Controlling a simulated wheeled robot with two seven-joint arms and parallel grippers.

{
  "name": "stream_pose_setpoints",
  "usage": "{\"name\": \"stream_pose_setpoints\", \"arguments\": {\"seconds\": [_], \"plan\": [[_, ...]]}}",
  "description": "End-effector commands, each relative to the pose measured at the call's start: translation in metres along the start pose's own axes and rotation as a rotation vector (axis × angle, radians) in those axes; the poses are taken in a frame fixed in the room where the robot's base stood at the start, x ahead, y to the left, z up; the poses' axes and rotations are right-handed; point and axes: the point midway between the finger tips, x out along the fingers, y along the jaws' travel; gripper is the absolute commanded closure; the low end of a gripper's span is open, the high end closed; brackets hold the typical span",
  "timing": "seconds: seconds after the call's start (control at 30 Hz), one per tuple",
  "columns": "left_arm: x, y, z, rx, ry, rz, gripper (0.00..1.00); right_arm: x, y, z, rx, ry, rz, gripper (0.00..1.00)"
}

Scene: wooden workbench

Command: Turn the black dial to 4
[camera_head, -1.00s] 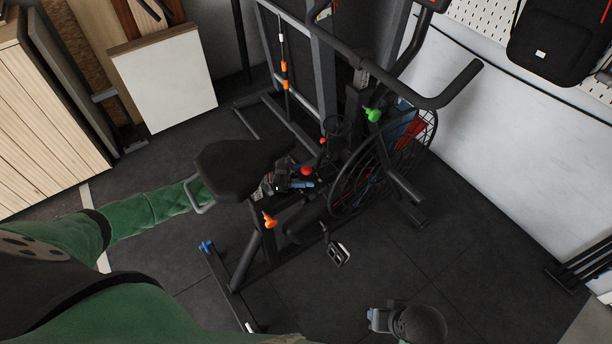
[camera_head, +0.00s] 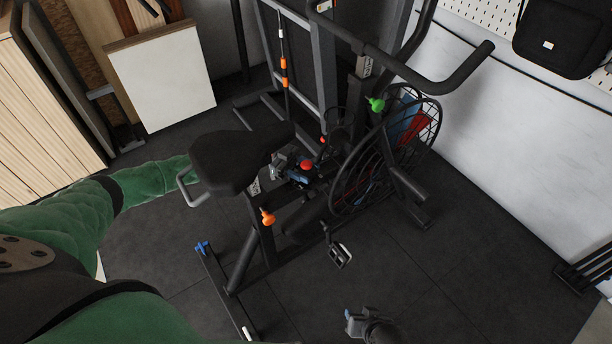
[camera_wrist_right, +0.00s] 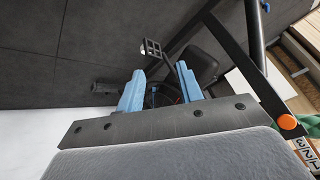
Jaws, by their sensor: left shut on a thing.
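The black exercise bike (camera_head: 268,252) stands on the floor. My left gripper (camera_head: 298,178) is at the middle of its frame, beside a red knob (camera_head: 306,164). It is shut on a small part there, apparently the black dial; the fingers hide that part, and I cannot read its scale or setting. My right gripper (camera_head: 352,322) is low in the head view, away from the bike. In the right wrist view its blue fingers (camera_wrist_right: 160,82) are apart with nothing between them.
The seat (camera_head: 232,162) overhangs my left forearm. The caged fan wheel (camera_head: 385,160) and handlebar (camera_head: 440,90) are to the right. Orange (camera_head: 267,217) and green (camera_head: 376,104) knobs stick out. Dark floor is clear in front of the bike.

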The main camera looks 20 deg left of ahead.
Motion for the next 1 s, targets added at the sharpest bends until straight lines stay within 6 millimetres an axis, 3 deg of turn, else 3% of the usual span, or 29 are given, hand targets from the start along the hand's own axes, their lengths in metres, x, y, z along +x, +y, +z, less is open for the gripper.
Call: {"name": "stream_pose_setpoints", "arguments": {"seconds": [0.03, 0.1, 0.4, 0.63, 1.0], "plan": [[0.0, -0.002, 0.004, 0.004, 0.0, 0.032, 0.76, 0.023, 0.005, 0.014, 0.002, 0.011, 0.003, 0.64], [0.0, -0.003, 0.004, 0.004, 0.0, 0.081, 0.76, 0.045, 0.011, 0.028, 0.004, 0.036, 0.007, 0.64], [0.0, -0.002, 0.002, 0.003, 0.0, 0.237, 0.76, 0.11, 0.027, 0.074, 0.008, 0.115, 0.022, 0.64], [0.0, -0.002, 0.0, 0.002, 0.001, 0.295, 0.76, 0.13, 0.033, 0.091, 0.009, 0.145, 0.028, 0.64], [0.0, -0.001, -0.001, 0.001, 0.001, 0.309, 0.76, 0.133, 0.034, 0.094, 0.01, 0.153, 0.029, 0.64]]}}
